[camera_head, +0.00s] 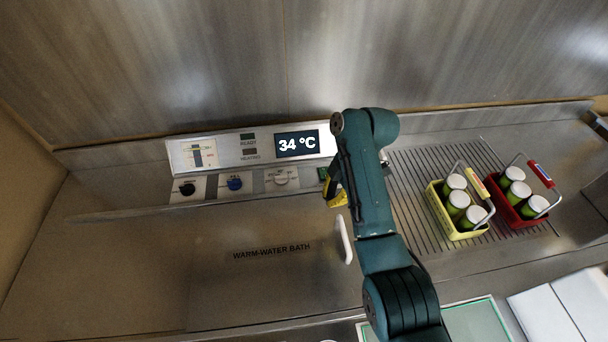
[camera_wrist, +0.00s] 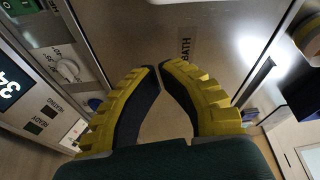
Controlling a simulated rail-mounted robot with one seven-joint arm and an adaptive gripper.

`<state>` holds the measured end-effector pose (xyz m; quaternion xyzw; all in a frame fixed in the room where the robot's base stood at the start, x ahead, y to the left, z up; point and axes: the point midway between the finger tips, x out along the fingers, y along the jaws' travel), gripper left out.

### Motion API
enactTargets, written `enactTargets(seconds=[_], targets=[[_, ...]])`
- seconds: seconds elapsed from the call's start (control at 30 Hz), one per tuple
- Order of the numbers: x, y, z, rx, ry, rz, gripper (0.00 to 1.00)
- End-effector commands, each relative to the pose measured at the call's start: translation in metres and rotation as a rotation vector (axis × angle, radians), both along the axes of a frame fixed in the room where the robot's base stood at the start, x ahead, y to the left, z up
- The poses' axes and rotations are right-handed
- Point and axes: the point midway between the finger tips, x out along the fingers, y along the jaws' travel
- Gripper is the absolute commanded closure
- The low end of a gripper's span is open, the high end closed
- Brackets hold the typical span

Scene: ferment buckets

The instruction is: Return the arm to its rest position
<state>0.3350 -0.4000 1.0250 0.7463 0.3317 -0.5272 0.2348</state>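My teal arm reaches up in the head view, bent at its top, with my gripper (camera_head: 338,197) mostly hidden behind it near the right end of the control panel. Only a bit of its yellow finger shows there. In the wrist view my gripper (camera_wrist: 159,68) has two yellow fingers with dark pads. Their tips come almost together and nothing shows between them. The fingers point over the warm-water bath lid (camera_head: 200,270), whose lettering shows beyond the tips. The lid lies flat and looks closed, with a white handle (camera_head: 344,240) beside my arm.
The control panel (camera_head: 220,154) reads 34 °C and has several knobs below. Right of my arm, a yellow carrier (camera_head: 465,235) and a red carrier (camera_head: 525,223) hold white-capped green bottles on the slatted drainer (camera_head: 415,185). A white box (camera_head: 560,310) is at front right.

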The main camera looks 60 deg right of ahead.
Motion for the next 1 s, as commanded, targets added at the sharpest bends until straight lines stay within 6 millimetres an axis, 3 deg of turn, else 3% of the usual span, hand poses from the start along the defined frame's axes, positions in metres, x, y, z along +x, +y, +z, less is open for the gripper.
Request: enactTargets(seconds=[0.23, 0.37, 0.53, 0.73, 0.87, 1.0], targets=[[0.000, 0.000, 0.000, 0.001, -0.001, 0.000, 1.00], [0.023, 0.022, -0.001, 0.005, 0.003, 0.061, 1.00], [0.073, 0.093, -0.017, 0.016, 0.018, 0.228, 1.00], [0.145, 0.182, -0.002, -0.136, -0.113, 0.379, 1.00], [0.189, 0.240, 0.033, -0.242, -0.293, 0.331, 1.00], [0.216, 0.302, 0.102, -0.276, -0.581, 0.167, 1.00]])
